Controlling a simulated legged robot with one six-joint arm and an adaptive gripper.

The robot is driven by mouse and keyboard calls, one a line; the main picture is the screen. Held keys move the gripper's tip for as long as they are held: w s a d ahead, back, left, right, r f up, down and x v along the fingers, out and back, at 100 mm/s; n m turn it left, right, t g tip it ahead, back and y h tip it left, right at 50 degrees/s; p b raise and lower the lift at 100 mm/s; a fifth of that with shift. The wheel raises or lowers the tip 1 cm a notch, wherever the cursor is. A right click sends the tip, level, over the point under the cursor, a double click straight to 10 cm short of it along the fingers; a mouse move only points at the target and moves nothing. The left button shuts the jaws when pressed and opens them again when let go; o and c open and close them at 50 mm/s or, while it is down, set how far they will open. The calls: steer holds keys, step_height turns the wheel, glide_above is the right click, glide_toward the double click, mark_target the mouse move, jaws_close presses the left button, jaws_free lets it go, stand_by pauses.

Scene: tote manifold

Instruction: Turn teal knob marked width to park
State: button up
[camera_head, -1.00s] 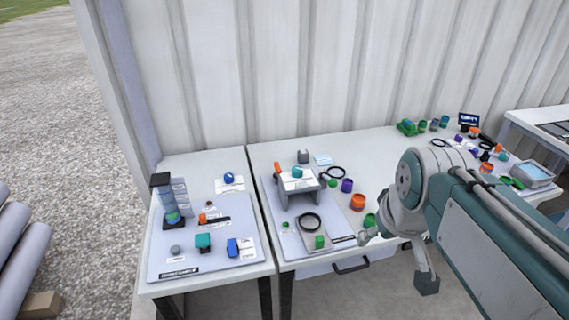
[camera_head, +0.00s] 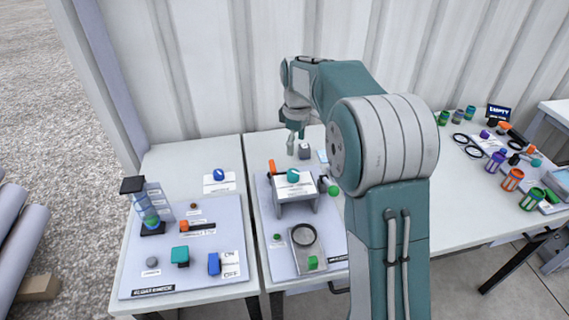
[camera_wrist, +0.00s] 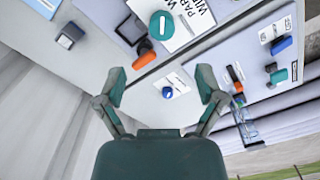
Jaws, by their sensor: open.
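The teal knob (camera_head: 293,175) sits on top of a grey raised stand (camera_head: 282,193) on the middle board. In the wrist view the teal knob (camera_wrist: 161,25) is near the top, on a white label (camera_wrist: 190,18) with partly readable text, "PARK" and "WI…". The knob has a light mark across its top. My gripper (camera_head: 297,142) is behind the stand, near the wall, pointing down. In the wrist view my gripper (camera_wrist: 160,92) has its fingers spread wide with nothing between them touching; the knob is beyond the fingertips, apart from them.
An orange handle (camera_wrist: 144,53) is close beside the knob. A grey block (camera_head: 304,151) stands near my gripper. A blue knob (camera_head: 219,174) on a white card lies on the left table. The left board (camera_head: 215,275) carries several blocks and a clear tower (camera_head: 150,205).

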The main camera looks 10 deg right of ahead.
mark_target(293, 172)
steer(key=shift+w+a+f, duration=0.1)
steer(key=shift+w+f, duration=0.1)
steer(key=shift+f, duration=0.05)
steer(key=shift+a+f, duration=0.15)
steer(key=shift+f, duration=0.15)
step_height(293, 172, down, 9)
steer(key=shift+s+f, duration=0.15)
steer(key=shift+f, duration=0.3)
steer(key=shift+a, duration=0.15)
steer(key=c, duration=1.2)
